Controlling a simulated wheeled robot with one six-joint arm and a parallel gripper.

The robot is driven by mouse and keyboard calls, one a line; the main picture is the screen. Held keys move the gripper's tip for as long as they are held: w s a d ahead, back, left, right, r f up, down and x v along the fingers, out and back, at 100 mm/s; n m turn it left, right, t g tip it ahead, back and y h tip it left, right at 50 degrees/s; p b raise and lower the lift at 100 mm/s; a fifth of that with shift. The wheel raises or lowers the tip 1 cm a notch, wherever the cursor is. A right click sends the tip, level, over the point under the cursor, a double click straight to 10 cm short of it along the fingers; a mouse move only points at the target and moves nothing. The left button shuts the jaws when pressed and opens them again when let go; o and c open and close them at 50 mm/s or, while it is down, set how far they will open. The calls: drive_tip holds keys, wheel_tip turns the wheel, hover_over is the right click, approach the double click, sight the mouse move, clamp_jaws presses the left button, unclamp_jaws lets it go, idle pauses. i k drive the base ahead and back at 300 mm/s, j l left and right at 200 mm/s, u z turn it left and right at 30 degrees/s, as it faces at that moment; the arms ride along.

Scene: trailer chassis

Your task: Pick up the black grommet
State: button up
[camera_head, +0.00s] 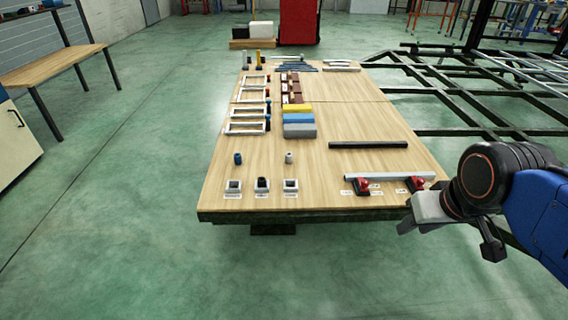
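A small black piece, likely the black grommet (262,182), sits at the middle one of three small white square frames near the table's front edge. It is too small to tell whether it is in the frame or on it. A small dark blue piece (238,158) and a small pale piece (289,158) stand on the table behind the frames. My gripper (416,226) is at the right, by the table's front right corner, well right of the black piece. The frame does not show clearly whether its fingers are apart. I see nothing held in it.
The wooden table (340,110) holds white frames, yellow, blue and grey blocks (298,120), a black bar (368,144) and a light bar on red clamps (390,176). A dark metal chassis (470,90) stands to the right.

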sight(262, 183)
drive_tip(key=i+u, duration=0.2)
drive_tip(key=u, duration=0.2)
drive_tip(key=i+u, duration=0.2)
drive_tip(key=u, duration=0.15)
drive_tip(key=i+u, duration=0.2)
drive_tip(key=u, duration=0.2)
